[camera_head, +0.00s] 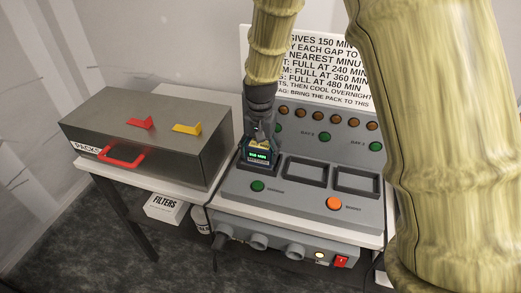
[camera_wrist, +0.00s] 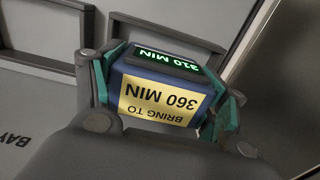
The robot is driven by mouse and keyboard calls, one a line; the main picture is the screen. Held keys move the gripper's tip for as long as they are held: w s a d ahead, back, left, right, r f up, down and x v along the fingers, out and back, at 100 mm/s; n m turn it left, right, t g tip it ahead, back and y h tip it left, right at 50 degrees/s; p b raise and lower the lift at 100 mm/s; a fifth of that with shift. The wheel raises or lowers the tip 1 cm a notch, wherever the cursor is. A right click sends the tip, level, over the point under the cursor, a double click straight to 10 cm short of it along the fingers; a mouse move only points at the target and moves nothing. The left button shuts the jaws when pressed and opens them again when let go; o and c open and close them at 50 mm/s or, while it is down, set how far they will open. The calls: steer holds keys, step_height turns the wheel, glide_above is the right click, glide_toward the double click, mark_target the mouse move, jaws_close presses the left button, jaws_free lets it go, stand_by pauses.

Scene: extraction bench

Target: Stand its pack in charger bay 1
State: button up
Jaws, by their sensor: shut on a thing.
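My gripper (camera_head: 260,136) points down over the leftmost bay of the grey charger (camera_head: 291,199). It is shut on a blue pack (camera_head: 258,156), which stands upright at that bay. In the wrist view the pack (camera_wrist: 165,98) sits between the teal finger pads of my gripper (camera_wrist: 166,92). It has a yellow label reading "BRING TO 360 MIN" and a green display reading "210 MIN". I cannot tell whether the pack's base is fully down in the bay. The leftmost bay's number is hidden.
The middle bay (camera_head: 305,171) and right bay (camera_head: 356,180) are empty. Green button (camera_head: 257,186) and orange button (camera_head: 334,203) are at the charger's front. A grey packs box (camera_head: 190,150) with a red handle stands left. A sign (camera_head: 315,60) stands behind.

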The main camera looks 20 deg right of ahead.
steer(key=shift+f, duration=0.2)
steer(key=o, duration=1.4)
steer(key=shift+o, duration=0.2)
step_height(320, 180, up, 12)
steer(key=shift+r+b, duration=0.15)
steer(key=shift+b, duration=0.9)
